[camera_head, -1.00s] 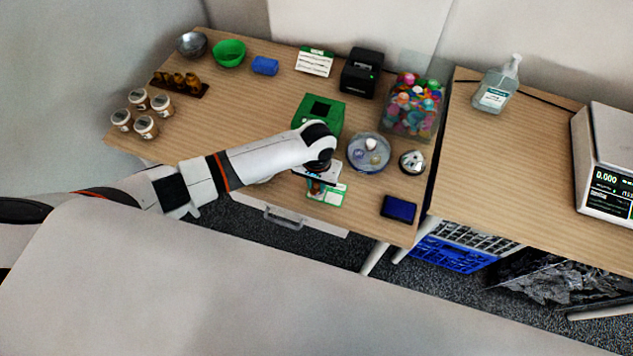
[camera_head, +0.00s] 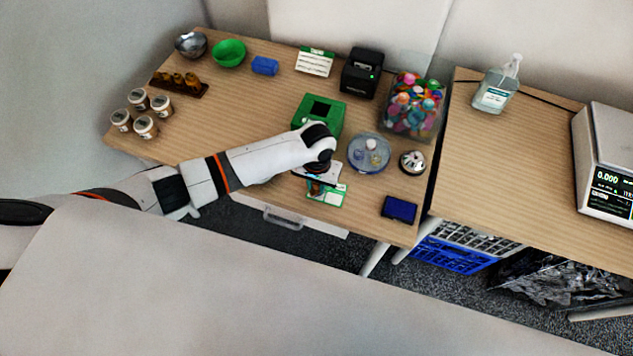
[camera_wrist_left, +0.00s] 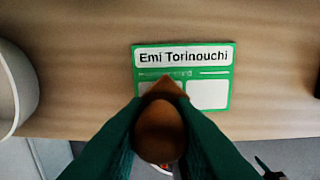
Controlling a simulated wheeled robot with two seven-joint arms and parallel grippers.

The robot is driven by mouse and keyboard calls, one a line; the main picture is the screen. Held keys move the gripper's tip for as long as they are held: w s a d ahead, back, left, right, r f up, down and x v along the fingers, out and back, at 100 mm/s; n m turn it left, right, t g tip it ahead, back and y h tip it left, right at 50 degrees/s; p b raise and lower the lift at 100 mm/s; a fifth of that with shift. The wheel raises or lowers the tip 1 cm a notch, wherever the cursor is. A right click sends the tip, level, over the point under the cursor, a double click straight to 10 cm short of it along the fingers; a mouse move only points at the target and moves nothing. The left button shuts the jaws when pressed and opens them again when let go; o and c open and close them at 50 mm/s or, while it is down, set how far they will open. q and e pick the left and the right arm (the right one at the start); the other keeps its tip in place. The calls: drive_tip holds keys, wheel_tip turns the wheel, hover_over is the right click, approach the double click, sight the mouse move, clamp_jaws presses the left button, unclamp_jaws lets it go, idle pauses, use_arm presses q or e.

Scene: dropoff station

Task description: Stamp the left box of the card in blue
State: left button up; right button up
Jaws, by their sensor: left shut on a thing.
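The card (camera_head: 338,197) lies near the front edge of the desk. It is green and white, and in the left wrist view (camera_wrist_left: 225,74) it shows the name "Emi Torinouchi" above two white boxes. My left gripper (camera_head: 314,188) is shut on a stamp with a brown wooden handle (camera_wrist_left: 158,132), held over the card's left box. The stamp hides most of that box; the right box is clear and blank. I cannot tell whether the stamp touches the card. The blue ink pad (camera_head: 399,209) lies to the right of the card. My right gripper is not in view.
A green box with a dark opening (camera_head: 332,109) stands behind the card. A round clear dish (camera_head: 372,162) and a silver bell (camera_head: 412,162) stand to the right. A bin of colourful items (camera_head: 413,120) and a black printer (camera_head: 361,75) are farther back.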

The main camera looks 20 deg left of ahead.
use_arm(q)
drive_tip(key=shift+f, duration=0.5)
drive_tip(key=shift+s+f, duration=0.1)
drive_tip(key=shift+s, duration=0.05)
idle(1.9)
wheel_tip(320, 180, up, 7)
drive_tip(key=p, duration=0.8)
idle(0.5)
drive_tip(key=shift+d, duration=0.1)
idle(0.3)
